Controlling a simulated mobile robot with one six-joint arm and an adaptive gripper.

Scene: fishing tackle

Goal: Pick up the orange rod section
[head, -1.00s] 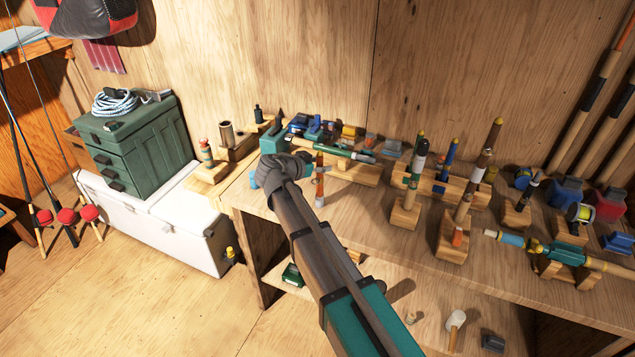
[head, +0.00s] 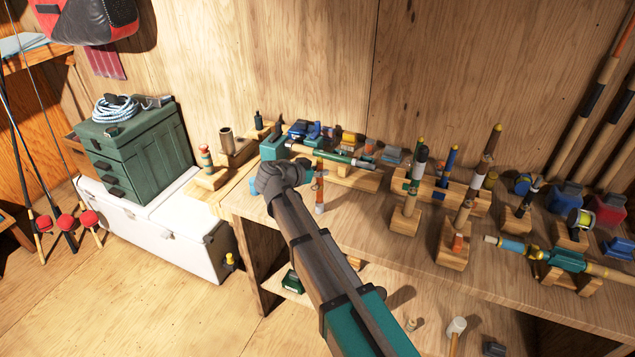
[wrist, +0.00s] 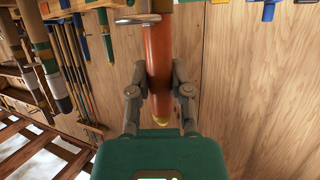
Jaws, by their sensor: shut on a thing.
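The orange rod section (wrist: 158,62) stands between my two fingers in the wrist view, with a pale collar near the top of the picture and a yellowish lower end. In the head view its orange length (head: 319,187) shows upright just right of my gripper (head: 303,175), over the left part of the bench. My gripper, also in the wrist view (wrist: 158,82), is shut on the rod section, a finger on either side. In the head view the arm and hand hide part of the bench around it; whether the rod's lower end touches the bench I cannot tell.
A green rod piece (head: 330,156) lies on a wooden cradle just behind. Several upright rod pieces in wooden blocks (head: 405,221) stand to the right. A teal rod piece (head: 566,258) lies in a cradle at the right. A white cooler (head: 165,231) stands left of the bench.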

